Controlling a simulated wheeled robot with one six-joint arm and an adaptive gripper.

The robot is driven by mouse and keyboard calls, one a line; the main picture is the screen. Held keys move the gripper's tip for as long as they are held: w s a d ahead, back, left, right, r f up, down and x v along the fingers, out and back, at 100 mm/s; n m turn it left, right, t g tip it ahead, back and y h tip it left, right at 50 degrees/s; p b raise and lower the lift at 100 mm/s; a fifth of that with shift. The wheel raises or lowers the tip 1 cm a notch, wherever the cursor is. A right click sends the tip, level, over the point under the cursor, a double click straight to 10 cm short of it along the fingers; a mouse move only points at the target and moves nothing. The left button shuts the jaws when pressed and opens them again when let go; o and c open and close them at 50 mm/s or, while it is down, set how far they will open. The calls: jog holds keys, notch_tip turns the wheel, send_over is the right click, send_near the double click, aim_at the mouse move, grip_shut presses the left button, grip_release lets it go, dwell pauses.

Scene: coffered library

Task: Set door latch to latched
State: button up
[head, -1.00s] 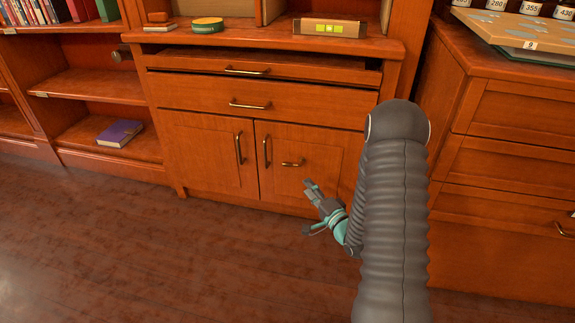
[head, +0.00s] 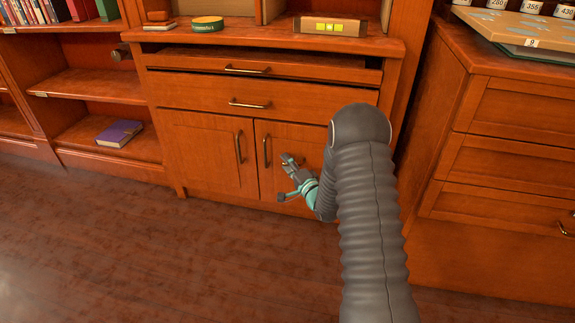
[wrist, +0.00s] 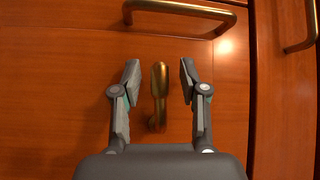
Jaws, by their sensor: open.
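The door latch is a small brass lever (wrist: 159,85) on the right cabinet door (head: 311,139). In the wrist view it points along my gripper's length, between the two fingers, with a gap on each side. In the head view my gripper (head: 289,161) is in front of the latch and mostly hides it. My gripper also shows in the wrist view (wrist: 159,75), open, with nothing held. In the head view the lever lay level across the door a second ago.
The right door's handle (head: 266,152) is close beside the latch. The left door's handle (head: 239,147) and a drawer handle (head: 249,104) are nearby. A slightly open drawer (head: 300,68) juts out above. A drawer cabinet (head: 500,140) stands at right. The floor (head: 150,255) in front is clear.

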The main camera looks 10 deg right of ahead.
grip_shut()
